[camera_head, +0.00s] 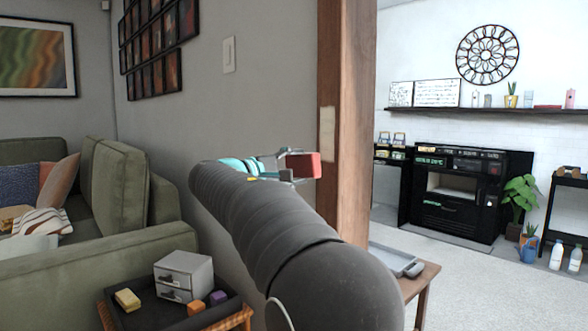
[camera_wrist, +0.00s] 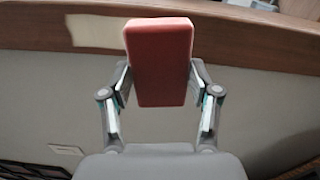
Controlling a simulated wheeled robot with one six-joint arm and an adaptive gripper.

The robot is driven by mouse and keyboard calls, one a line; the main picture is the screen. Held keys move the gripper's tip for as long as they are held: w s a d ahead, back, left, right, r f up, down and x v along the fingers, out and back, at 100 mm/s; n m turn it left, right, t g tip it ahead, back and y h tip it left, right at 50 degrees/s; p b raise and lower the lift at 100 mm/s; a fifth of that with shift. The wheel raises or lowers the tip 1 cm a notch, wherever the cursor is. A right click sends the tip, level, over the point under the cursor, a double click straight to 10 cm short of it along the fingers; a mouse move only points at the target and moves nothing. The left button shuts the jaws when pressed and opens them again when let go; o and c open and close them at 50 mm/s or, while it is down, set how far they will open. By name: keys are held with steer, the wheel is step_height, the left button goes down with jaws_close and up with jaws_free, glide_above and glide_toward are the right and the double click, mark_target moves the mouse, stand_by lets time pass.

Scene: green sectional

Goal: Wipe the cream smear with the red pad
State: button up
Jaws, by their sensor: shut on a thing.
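My gripper (camera_head: 290,168) is shut on the red pad (camera_head: 304,165), which it holds up in front of the wooden post. In the wrist view the red pad (camera_wrist: 160,62) sits between both fingers of my gripper (camera_wrist: 160,88). The cream smear (camera_head: 327,134) is a pale upright patch on the wooden post (camera_head: 345,200), just above and to the right of the pad in the head view. In the wrist view the smear (camera_wrist: 97,31) lies to the left of the pad. The pad and the smear appear apart. The gap between pad and post is hard to judge.
A green sofa (camera_head: 120,190) stands at left. In front is a dark tray (camera_head: 185,318) with a small drawer box (camera_head: 183,275) and several small blocks. A side table with a grey tray (camera_head: 395,262) stands by the post's foot. A light switch (camera_head: 229,54) is on the wall.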

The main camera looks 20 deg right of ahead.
mark_target(327, 163)
steer(key=shift+p+x, duration=0.65)
steer(key=shift+x, duration=2.05)
steer(key=shift+x, duration=1)
steer(key=shift+a+r+p, duration=0.15)
steer(key=shift+r+p, duration=0.55)
steer(key=shift+r, duration=6.5)
steer(key=shift+f+b, duration=5.65)
steer(key=shift+f, duration=1.75)
